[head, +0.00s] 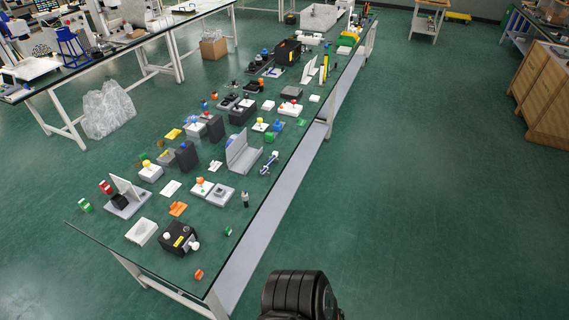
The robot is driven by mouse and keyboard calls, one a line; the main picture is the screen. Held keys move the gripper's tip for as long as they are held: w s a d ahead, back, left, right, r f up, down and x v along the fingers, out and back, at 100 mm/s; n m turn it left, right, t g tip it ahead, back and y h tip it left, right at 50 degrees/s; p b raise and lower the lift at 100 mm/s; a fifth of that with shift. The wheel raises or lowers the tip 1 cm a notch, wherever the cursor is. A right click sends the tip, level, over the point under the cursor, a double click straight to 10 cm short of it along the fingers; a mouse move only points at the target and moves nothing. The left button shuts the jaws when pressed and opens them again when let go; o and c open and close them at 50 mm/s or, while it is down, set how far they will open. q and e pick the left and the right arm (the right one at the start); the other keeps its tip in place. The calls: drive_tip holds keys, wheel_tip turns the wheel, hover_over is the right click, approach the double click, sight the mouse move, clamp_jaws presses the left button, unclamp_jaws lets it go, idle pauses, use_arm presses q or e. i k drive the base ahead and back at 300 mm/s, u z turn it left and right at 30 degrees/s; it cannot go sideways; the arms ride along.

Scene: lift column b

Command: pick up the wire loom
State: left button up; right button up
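A long green-topped table (112,228) runs from the near left to the far middle, with many small parts spread on it. I cannot tell for sure which of them is the wire loom. A small slim blue-and-white piece (268,163) lies near the table's right edge, beside a grey angled bracket (243,155); it is too small to identify. Neither of my grippers is in view. A black rounded part of my own body shows at the bottom middle, apart from the table.
A black box with a yellow label (179,238) and a white block (141,232) sit at the table's near end. The floor (430,210) to the right is clear. A wooden cabinet (545,95) stands at the far right. A clear plastic bag (108,110) lies on the left floor.

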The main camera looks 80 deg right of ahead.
sight(275, 154)
drive_tip(key=u, duration=2.1)
drive_tip(key=k, duration=2.65)
drive_tip(key=z, duration=2.25)
